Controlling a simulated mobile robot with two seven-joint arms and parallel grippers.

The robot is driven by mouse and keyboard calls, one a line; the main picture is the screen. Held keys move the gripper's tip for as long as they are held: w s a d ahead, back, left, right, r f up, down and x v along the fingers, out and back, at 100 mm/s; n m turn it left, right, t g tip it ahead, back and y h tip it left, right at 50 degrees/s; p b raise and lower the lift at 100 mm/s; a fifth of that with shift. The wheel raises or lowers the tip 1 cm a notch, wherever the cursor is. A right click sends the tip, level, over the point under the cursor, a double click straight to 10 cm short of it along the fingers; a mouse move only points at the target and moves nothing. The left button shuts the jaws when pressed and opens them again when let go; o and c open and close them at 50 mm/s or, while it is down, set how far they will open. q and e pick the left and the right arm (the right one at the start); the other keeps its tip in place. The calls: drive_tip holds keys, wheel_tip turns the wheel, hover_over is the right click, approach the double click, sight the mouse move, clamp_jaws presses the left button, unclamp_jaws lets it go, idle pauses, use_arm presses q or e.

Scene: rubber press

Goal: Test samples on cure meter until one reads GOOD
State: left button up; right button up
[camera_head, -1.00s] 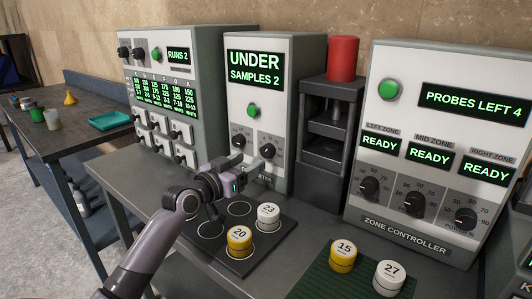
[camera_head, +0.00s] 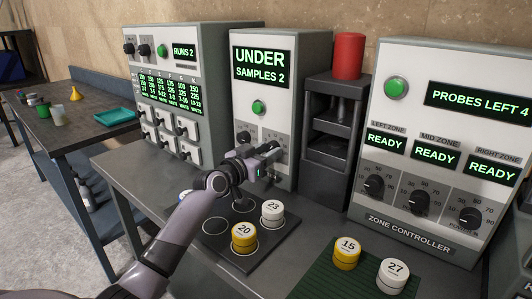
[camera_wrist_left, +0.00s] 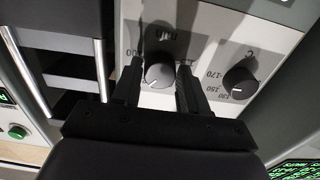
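The cure meter (camera_head: 300,100) stands at the back, its display (camera_head: 264,63) reading "UNDER SAMPLES 2" above a green button (camera_head: 258,108). My left gripper (camera_head: 270,150) is at its lower front. In the left wrist view, the open fingers (camera_wrist_left: 160,72) straddle the meter's dark knob (camera_wrist_left: 160,74) nearest the press, with small gaps beside it; the other knob (camera_wrist_left: 240,82) is outside the fingers. Sample 23 (camera_head: 272,219), white, and sample 20 (camera_head: 244,243), yellow, stand on the dark ringed tray (camera_head: 283,238). Yellow sample 15 (camera_head: 346,258) and white sample 27 (camera_head: 393,281) stand on the green mat (camera_head: 320,279). My right gripper is out of view.
A dark press (camera_head: 325,160) with a red top (camera_head: 348,56) stands right of the meter. The zone controller (camera_head: 425,215) fills the right, showing "PROBES LEFT 4" and three "READY" zones. A "RUNS 2" machine (camera_head: 163,140) stands left. The front left bench is mostly clear.

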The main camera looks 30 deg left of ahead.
use_arm(q)
drive_tip(key=c, duration=0.5)
drive_tip(key=shift+m, duration=0.3)
drive_tip(key=shift+m+b, duration=0.75)
drive_tip(key=shift+m, duration=2.45)
drive_tip(key=o, duration=1)
